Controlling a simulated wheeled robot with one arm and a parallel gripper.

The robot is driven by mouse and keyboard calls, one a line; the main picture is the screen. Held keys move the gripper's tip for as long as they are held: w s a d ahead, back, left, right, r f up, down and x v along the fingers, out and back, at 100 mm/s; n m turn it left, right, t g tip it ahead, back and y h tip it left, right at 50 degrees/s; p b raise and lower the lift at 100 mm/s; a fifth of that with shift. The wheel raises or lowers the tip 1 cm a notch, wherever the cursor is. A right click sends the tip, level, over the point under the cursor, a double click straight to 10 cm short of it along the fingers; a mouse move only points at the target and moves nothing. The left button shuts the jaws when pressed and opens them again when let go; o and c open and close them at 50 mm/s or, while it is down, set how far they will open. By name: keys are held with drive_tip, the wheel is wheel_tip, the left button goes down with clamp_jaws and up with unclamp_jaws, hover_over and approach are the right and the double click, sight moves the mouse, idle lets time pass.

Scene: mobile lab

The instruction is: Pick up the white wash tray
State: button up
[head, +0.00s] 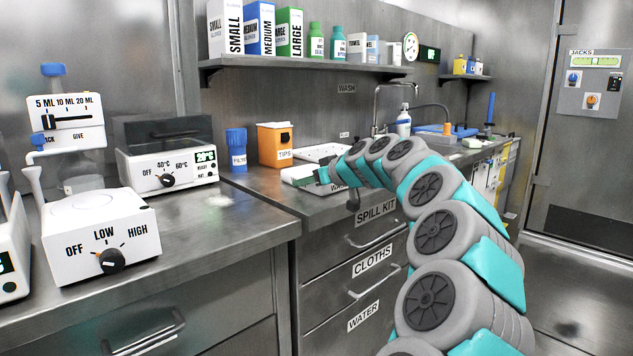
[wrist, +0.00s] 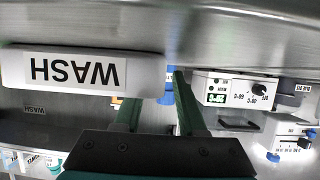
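The white wash tray (wrist: 150,68) fills the left of the upside-down wrist view, its long side labelled WASH. In the head view a low white tray (head: 293,172) lies on the counter by the sink, partly hidden behind my arm's end. The tray's end covers the tip of one finger; the other finger stands just past that end with a gap. I cannot tell whether either finger touches the tray. In the head view my gripper (head: 322,176) is small and right at the tray.
An orange tips box (head: 275,146) and a blue filter container (head: 236,150) stand left of the tray. A heater box (head: 168,165) stands farther left. A tap (head: 390,105) and a soap bottle (head: 403,122) are behind my arm. A shelf (head: 300,66) runs above the counter.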

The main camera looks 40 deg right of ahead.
clamp_jaws()
idle(0.3)
idle(1.1)
